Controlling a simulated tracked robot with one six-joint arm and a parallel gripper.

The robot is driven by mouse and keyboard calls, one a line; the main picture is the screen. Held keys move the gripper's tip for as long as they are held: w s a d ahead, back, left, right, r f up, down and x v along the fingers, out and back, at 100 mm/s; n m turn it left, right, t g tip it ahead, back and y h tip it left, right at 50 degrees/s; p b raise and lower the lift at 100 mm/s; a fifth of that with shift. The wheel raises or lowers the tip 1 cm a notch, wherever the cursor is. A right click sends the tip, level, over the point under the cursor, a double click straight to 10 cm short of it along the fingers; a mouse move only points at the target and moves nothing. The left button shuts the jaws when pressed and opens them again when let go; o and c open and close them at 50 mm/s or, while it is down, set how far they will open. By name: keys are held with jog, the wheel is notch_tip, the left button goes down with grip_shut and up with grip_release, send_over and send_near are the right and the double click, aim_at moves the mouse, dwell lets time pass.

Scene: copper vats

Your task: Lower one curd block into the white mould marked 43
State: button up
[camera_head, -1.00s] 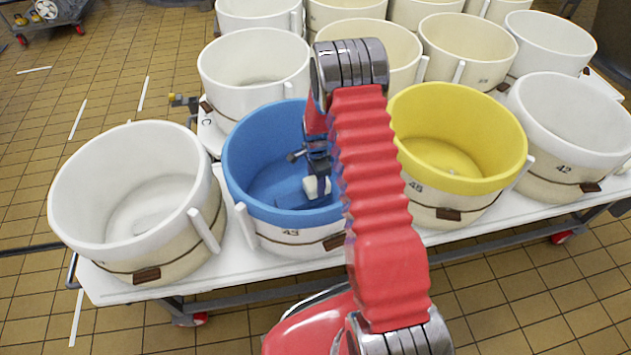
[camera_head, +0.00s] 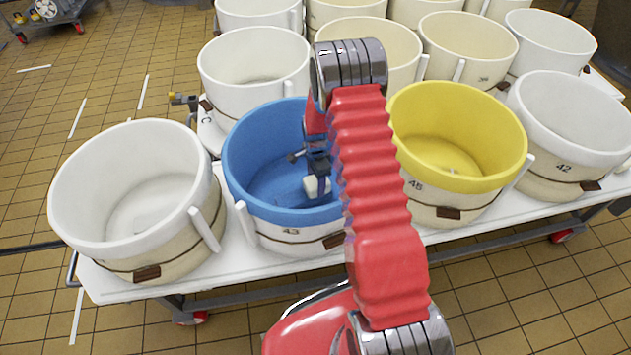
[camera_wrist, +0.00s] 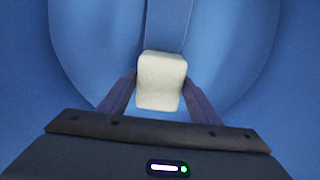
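The mould marked 43 (camera_head: 297,241) is white outside with a blue lining and rim, and stands at the front of the table. My gripper (camera_head: 316,184) is inside its opening, pointing down. A small off-white curd block (camera_wrist: 161,80) is between my gripper's two fingers (camera_wrist: 160,92) in the wrist view, with a finger touching each side. The same block shows as a pale cube in the head view. Blue lining fills the wrist view around it. I cannot tell the block's exact height above the mould floor. My red arm hides part of the mould's right side.
A white mould (camera_head: 130,195) stands to the left and a yellow-lined mould marked 45 (camera_head: 458,140) to the right. A white mould marked 42 (camera_head: 572,135) is further right. More moulds stand behind. The white table edge (camera_head: 215,262) runs along the front.

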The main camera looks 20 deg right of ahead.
jog(key=o, duration=0.4)
jog(key=shift+o, duration=0.2)
jog(key=shift+r, duration=0.1)
notch_tip(320, 180, up, 14)
jog(key=shift+f, duration=0.25)
dwell(0.8)
